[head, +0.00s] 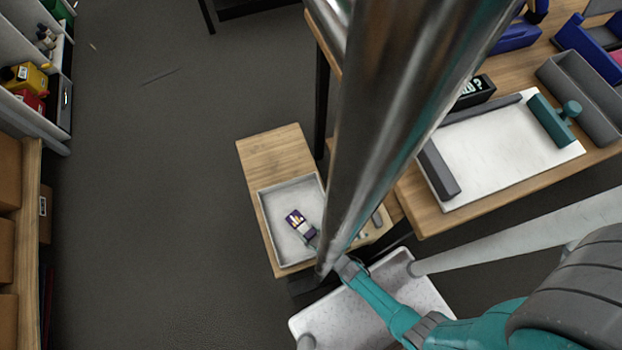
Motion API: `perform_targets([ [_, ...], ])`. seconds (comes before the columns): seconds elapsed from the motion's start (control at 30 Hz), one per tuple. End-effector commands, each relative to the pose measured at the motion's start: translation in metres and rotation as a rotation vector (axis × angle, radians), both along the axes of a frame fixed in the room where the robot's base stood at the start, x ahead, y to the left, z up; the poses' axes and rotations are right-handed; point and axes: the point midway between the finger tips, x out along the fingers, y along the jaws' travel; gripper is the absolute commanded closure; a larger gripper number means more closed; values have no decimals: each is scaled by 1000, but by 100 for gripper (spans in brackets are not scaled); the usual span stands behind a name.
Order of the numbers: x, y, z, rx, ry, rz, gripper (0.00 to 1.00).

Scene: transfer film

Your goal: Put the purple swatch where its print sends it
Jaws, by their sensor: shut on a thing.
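The purple swatch (293,216), a small dark purple piece with a pale and yellowish print, shows over the grey-white tray (274,241) on a small wooden table. The print is too small to read. My gripper (304,230) is at the swatch's lower right end and is shut on it. I cannot tell whether the swatch touches the tray floor or hangs just above it. My column hides part of my wrist and the tray's right side.
A larger wooden table (434,215) at right holds a white board (500,150) with grey bars, a teal handled tool (553,119), a dark sign (474,91), grey and blue bins. Shelves (20,165) line the left edge. The floor (150,200) between is clear.

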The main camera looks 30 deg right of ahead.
Motion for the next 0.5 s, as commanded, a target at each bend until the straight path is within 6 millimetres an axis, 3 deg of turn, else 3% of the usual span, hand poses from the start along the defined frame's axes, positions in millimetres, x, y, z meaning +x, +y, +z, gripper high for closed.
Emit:
perform_targets([
  [0.1, 0, 0, -1, 0, 0, 0, 73],
  [0.13, 0, 0, -1, 0, 0, 0, 44],
  [0.2, 0, 0, -1, 0, 0, 0, 27],
  [0.5, 0, 0, -1, 0, 1, 0, 24],
])
